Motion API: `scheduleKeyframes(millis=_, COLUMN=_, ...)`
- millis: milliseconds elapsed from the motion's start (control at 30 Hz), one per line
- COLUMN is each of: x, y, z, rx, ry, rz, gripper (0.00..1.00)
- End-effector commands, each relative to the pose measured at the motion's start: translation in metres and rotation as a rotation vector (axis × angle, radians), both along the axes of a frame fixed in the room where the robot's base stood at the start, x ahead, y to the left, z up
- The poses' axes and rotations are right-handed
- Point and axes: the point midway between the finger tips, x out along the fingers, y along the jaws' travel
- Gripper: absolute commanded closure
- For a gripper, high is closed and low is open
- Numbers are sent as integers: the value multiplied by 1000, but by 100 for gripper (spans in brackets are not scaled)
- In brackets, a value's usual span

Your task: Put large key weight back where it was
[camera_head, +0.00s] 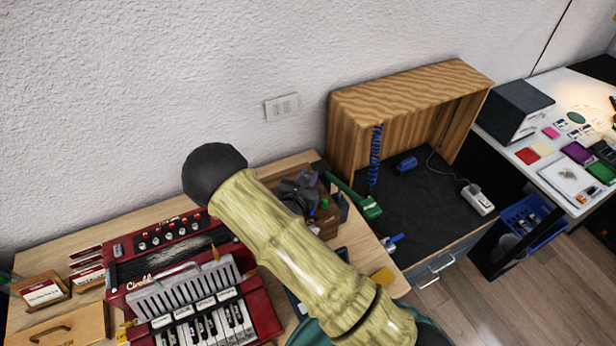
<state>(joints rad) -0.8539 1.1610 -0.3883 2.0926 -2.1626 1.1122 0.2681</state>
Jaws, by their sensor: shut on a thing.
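My arm, with pale yellow-green links and a dark rounded joint, crosses the middle of the head view and covers part of the table. I cannot make out my gripper; it seems hidden behind the arm. I cannot pick out the large key weight or anything held. The red accordion-like instrument (185,275), with white and black keys, lies on the wooden table at lower left. A brown wooden holder (328,226) right of the arm holds a dark grey angular thing (298,192) that I cannot identify, beside small purple and green pieces.
A wooden open-fronted cabinet (415,88) stands at the back with a dark mat (430,210) inside. A green-handled tool (368,206) lies by its edge. Label cards (42,291) and a wooden box (60,328) are at the left. A white table with a blue crate (528,220) beneath is right.

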Motion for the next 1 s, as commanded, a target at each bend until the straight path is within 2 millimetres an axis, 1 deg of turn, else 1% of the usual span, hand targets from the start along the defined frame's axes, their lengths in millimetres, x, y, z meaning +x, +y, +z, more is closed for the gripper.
scheduleKeyframes(millis=200, x=0, y=0, z=-7, rx=0, ry=2, rz=0, gripper=100)
scheduleKeyframes(millis=300, x=0, y=0, z=-6, rx=0, ry=1, rz=0, gripper=100)
scheduleKeyframes(millis=333, x=0, y=0, z=-7, rx=1, ry=2, rz=0, gripper=77)
scheduleKeyframes(millis=433, x=0, y=0, z=-6, rx=1, ry=2, rz=0, gripper=57)
scheduleKeyframes(millis=767, x=0, y=0, z=-4, rx=0, ry=1, rz=0, gripper=57)
scheduleKeyframes(millis=933, x=0, y=0, z=9, rx=0, ry=1, rz=0, gripper=57)
scheduleKeyframes(millis=967, x=-1, y=1, z=11, rx=1, ry=1, rz=1, gripper=57)
scheduleKeyframes(millis=1000, x=-9, y=5, z=7, rx=1, ry=2, rz=3, gripper=57)
